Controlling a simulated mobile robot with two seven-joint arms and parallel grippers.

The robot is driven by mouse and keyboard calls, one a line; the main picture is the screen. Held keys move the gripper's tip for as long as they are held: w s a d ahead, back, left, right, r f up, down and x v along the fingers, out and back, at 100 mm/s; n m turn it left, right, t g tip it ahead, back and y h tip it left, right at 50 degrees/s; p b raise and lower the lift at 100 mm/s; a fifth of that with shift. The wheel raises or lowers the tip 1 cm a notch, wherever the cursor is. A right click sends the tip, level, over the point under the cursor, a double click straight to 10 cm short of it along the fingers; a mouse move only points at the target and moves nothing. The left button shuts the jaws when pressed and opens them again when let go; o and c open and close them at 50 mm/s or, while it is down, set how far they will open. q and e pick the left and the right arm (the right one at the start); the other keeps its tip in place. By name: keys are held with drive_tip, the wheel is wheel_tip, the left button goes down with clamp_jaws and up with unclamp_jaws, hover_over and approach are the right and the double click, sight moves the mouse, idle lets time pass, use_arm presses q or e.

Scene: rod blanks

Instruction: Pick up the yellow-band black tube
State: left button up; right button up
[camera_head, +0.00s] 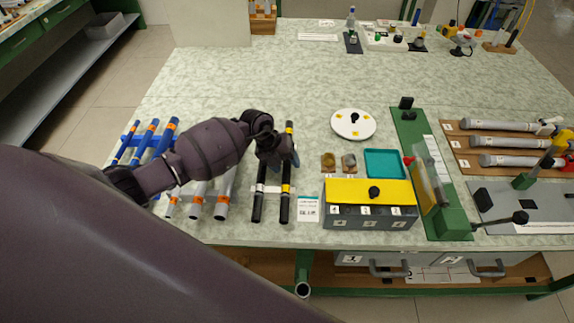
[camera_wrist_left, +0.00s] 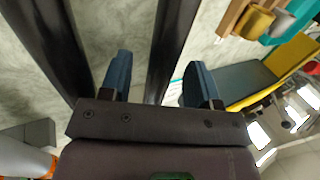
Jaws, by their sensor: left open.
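The yellow-band black tube (camera_head: 286,203) lies lengthwise on the bench, the right one of two black tubes, with yellow bands near its far end and its middle. The other black tube (camera_head: 258,203) lies parallel on its left. My left gripper (camera_head: 281,160) is over the far half of the pair and hides part of both. In the left wrist view, my left gripper (camera_wrist_left: 160,75) is open, and a black tube (camera_wrist_left: 172,45) runs between its blue fingers; no band shows there. Another black tube (camera_wrist_left: 55,40) lies outside the left finger. My right gripper is not in view.
Grey tubes with orange bands (camera_head: 224,195) and blue tubes (camera_head: 147,142) lie to the left. A small label card (camera_head: 308,209) and a grey box with yellow top (camera_head: 369,192) stand close on the right. A white plate (camera_head: 341,129) lies beyond; the bench behind is mostly clear.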

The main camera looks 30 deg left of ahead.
use_arm(q)
drive_tip(key=shift+c, duration=0.3)
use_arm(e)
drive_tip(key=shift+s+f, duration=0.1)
use_arm(q)
drive_tip(key=c, duration=0.8)
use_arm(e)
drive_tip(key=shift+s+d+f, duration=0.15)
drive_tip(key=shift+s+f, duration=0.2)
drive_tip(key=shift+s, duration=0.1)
use_arm(q)
drive_tip(key=shift+r, duration=0.1)
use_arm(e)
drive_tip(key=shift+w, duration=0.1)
